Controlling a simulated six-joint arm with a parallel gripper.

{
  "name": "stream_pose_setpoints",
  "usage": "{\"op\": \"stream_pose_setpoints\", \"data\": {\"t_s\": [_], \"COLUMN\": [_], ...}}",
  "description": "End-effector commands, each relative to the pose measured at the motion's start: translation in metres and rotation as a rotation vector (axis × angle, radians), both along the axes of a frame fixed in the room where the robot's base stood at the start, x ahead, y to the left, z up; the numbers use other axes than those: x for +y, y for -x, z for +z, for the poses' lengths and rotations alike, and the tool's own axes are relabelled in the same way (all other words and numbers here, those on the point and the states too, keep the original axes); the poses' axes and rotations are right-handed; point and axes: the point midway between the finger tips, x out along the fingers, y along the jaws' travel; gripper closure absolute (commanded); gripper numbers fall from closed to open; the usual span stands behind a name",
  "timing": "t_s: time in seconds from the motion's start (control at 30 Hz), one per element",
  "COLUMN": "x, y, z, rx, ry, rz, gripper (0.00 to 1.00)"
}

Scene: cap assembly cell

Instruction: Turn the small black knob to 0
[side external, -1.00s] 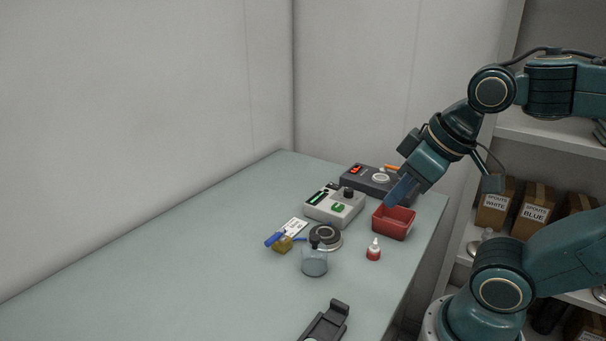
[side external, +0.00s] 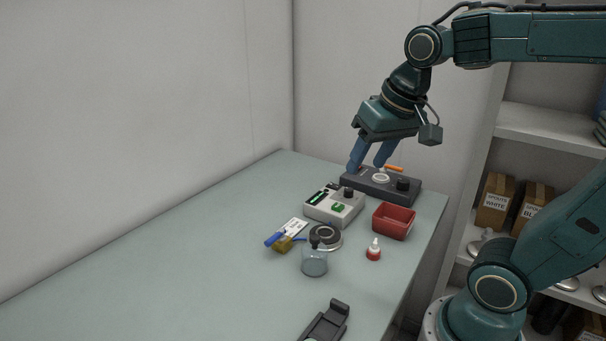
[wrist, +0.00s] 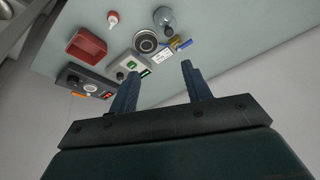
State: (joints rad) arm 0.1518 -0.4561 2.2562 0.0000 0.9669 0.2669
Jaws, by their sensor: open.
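Two black knobs are in view, and I cannot tell by size which one is the small one. One black knob (side external: 403,183) stands on the right end of the dark control box (side external: 375,192), beside a white round dial (side external: 380,178). My gripper (side external: 368,166) is open and empty, above the far left part of the dark box. In the wrist view, the grey box (wrist: 127,62) shows beyond the fingers (wrist: 160,69).
A red tray (side external: 393,222) stands right of the grey box. Nearer are a red-and-white bottle (side external: 373,250), a round dark disc (side external: 324,236), a glass jar (side external: 314,263) and a black stand (side external: 325,322). The table's left side is clear.

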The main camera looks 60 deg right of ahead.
Motion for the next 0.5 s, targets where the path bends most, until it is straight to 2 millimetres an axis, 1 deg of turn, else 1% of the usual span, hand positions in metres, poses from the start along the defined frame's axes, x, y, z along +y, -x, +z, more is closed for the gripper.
{"op": "stream_pose_setpoints", "data": {"t_s": [0.03,0.23,0.37,0.5], "x": [-0.008,-0.039,-0.062,-0.09], "y": [-0.011,-0.047,-0.069,-0.091], "z": [0.001,0.003,0.001,-0.006], "rx": [0.017,0.067,0.099,0.131], "ry": [-0.015,-0.072,-0.107,-0.144], "rz": [-0.056,-0.267,-0.407,-0.558], "gripper": [0.51,0.51,0.51,0.51]}}
